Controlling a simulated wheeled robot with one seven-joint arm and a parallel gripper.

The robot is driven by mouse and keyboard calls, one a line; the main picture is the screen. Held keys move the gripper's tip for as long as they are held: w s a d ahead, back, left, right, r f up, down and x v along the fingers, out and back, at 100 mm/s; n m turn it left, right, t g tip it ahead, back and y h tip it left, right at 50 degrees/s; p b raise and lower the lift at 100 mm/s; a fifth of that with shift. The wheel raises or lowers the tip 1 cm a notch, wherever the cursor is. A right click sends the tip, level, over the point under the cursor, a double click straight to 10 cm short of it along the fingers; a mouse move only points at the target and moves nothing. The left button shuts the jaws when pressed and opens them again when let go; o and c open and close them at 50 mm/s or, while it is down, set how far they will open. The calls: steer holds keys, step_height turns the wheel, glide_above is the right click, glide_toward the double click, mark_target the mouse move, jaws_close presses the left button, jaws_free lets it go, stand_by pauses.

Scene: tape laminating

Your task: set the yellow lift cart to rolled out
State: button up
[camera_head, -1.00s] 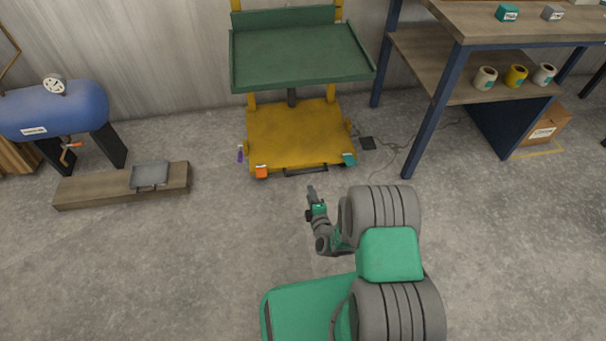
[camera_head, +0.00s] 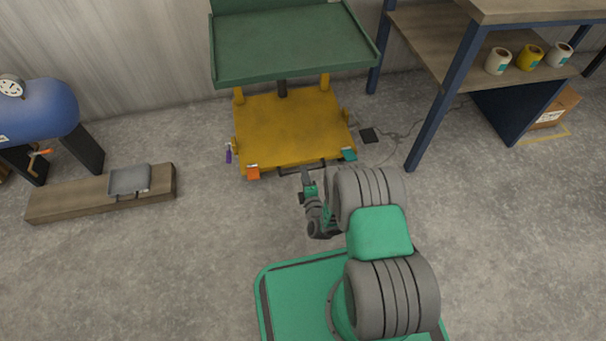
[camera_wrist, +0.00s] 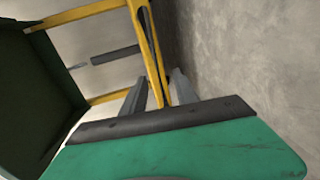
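The yellow lift cart (camera_head: 292,127) stands near the back wall, with a green tray (camera_head: 290,45) raised above its yellow base. A dark handle bar (camera_head: 288,170) runs along its front edge, between an orange tag and a teal tag. My gripper (camera_head: 307,178) is at the right part of this bar; contact cannot be told. In the wrist view my gripper (camera_wrist: 158,88) has two grey fingers apart, with part of the cart's yellow frame (camera_wrist: 150,45) showing between and beyond them. The dark lift column (camera_wrist: 114,55) and the tray's underside (camera_wrist: 35,100) are to the left.
A workbench (camera_head: 440,95) with a blue leg stands right of the cart, tape rolls on its shelf. A blue tank (camera_head: 35,115) and a wooden beam (camera_head: 85,197) are at left. The floor before the cart is clear.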

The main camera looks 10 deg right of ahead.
steer(key=shift+w+f+b, duration=0.25)
steer(key=shift+w+b, duration=0.15)
steer(key=shift+w, duration=0.15)
steer(key=shift+w+f+b, duration=0.2)
steer(key=shift+w+b, duration=0.2)
steer(key=shift+w, duration=0.1)
steer(key=shift+w+r+b, duration=0.2)
steer(key=shift+w+b, duration=0.1)
steer(key=shift+w, duration=0.2)
steer(key=shift+c, duration=0.6)
jaws_close()
